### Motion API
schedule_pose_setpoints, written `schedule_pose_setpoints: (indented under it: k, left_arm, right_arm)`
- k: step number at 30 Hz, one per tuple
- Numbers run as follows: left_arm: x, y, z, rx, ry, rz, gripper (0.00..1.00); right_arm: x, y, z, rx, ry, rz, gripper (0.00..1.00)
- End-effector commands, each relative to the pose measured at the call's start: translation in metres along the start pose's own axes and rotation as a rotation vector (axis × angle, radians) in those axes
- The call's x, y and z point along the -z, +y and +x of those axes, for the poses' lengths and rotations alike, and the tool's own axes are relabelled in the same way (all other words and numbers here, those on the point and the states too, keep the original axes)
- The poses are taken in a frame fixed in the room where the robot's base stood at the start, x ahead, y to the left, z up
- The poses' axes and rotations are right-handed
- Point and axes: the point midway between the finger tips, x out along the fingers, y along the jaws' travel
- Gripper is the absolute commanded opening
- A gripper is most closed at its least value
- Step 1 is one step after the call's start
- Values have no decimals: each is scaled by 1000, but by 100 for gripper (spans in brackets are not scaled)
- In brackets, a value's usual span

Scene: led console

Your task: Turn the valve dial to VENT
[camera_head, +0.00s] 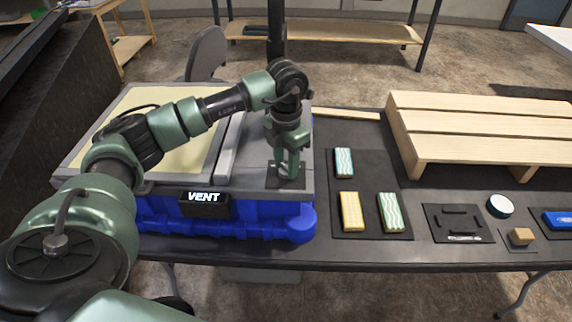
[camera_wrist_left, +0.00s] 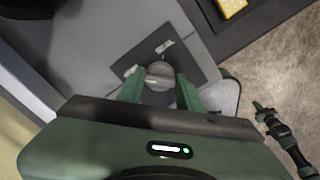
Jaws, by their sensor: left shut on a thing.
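The valve dial (camera_wrist_left: 159,76) is a round grey knob on a dark square plate (camera_wrist_left: 188,62) in the left wrist view. A pale pointer mark shows on the knob. My left gripper (camera_head: 289,172) points down over the plate at the right end of the console (camera_head: 230,185). Its green fingers (camera_wrist_left: 160,92) are shut on the dial from both sides, and in the head view they mostly hide it. The black display (camera_head: 205,205) on the console front reads VENT.
Right of the console, a dark mat holds a yellow block (camera_head: 351,211) and two wavy-patterned blocks (camera_head: 343,162). Further right are a dark tray (camera_head: 458,223), a round white-topped item (camera_head: 500,205) and a wooden pallet (camera_head: 480,130). A blue housing (camera_head: 260,222) lies under the console top.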

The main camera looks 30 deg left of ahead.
Motion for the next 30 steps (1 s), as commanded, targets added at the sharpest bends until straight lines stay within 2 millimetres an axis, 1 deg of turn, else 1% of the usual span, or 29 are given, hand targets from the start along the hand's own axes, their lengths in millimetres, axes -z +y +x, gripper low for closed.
schedule_pose_setpoints:
  k: [6,17,18,20,21,30]
  left_arm:
    - [-1,1,-2,-1,-6,-34,0]
    - [-2,1,-2,-1,-7,-39,0]
    - [-2,1,-2,-1,-7,-38,38]
    - [-2,1,-2,-1,-7,-38,55]
    - [-1,1,-2,-1,-6,-38,57]
    - [-1,0,-2,0,-3,-36,57]
  right_arm:
    - [0,0,1,0,0,0,0]
    - [0,0,1,0,0,0,0]
    - [0,0,1,0,0,0,0]
    - [0,0,1,0,0,0,0]
    - [0,0,1,0,0,0,0]
    - [0,0,2,0,0,0,0]
